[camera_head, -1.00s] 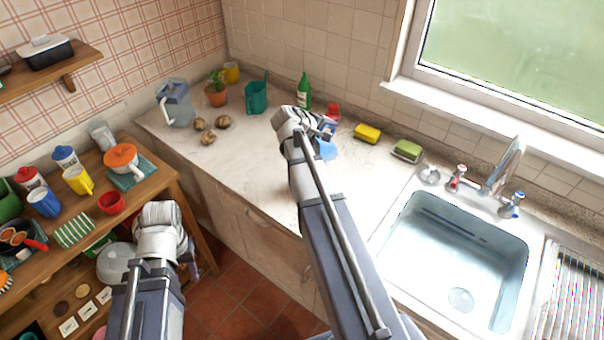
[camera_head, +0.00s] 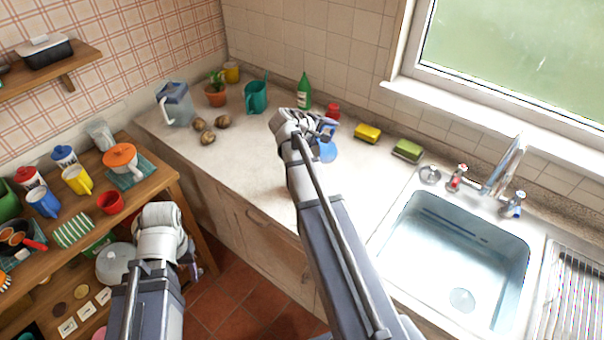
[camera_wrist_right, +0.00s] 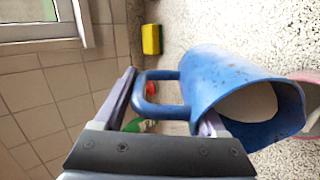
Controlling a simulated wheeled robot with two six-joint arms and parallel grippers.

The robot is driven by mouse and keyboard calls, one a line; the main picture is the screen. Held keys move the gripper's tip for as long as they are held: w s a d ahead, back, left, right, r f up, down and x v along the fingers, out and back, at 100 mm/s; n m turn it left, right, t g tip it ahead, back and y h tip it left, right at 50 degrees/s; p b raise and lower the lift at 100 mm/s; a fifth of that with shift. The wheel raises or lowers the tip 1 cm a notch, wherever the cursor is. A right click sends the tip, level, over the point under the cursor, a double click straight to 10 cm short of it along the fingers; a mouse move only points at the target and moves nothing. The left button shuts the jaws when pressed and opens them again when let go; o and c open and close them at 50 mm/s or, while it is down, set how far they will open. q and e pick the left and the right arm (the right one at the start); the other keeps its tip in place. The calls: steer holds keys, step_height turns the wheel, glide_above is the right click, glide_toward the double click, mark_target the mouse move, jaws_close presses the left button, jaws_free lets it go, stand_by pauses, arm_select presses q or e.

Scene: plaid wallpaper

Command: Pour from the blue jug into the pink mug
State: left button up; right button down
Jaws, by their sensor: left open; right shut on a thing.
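The blue jug (camera_wrist_right: 225,85) is in my right gripper (camera_wrist_right: 165,108), whose fingers are shut at its handle. Its mouth faces right in the right wrist view, with something pale inside. The pink mug (camera_wrist_right: 308,104) shows only in part at that view's right edge, beside the jug's mouth and partly hidden by it. In the head view, my right gripper (camera_head: 328,130) is over the counter and a small part of the jug (camera_head: 328,152) shows; the arm hides the rest. The mug cannot be made out there. My left gripper (camera_head: 190,262) is low beside the wooden shelf, open, its fingers mostly hidden.
The sink (camera_head: 455,255) is right. The wooden shelf (camera_head: 165,182) holds crockery.

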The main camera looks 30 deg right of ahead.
steer(key=shift+a+h+b, duration=0.2)
steer(key=shift+h+b, duration=0.1)
steer(key=shift+b, duration=0.15)
stand_by(1.1)
steer(key=shift+r, duration=0.2)
steer(key=p, duration=0.1)
steer(key=d+y+p, duration=0.1)
steer(key=y+p, duration=0.1)
steer(key=p, duration=0.1)
steer(key=shift+w+d+r, duration=0.25)
steer(key=shift+d+f+g+y, duration=0.25)
steer(key=shift+f+g+y, duration=0.15)
steer(key=shift+f+y, duration=0.5)
steer(key=shift+f, duration=0.3)
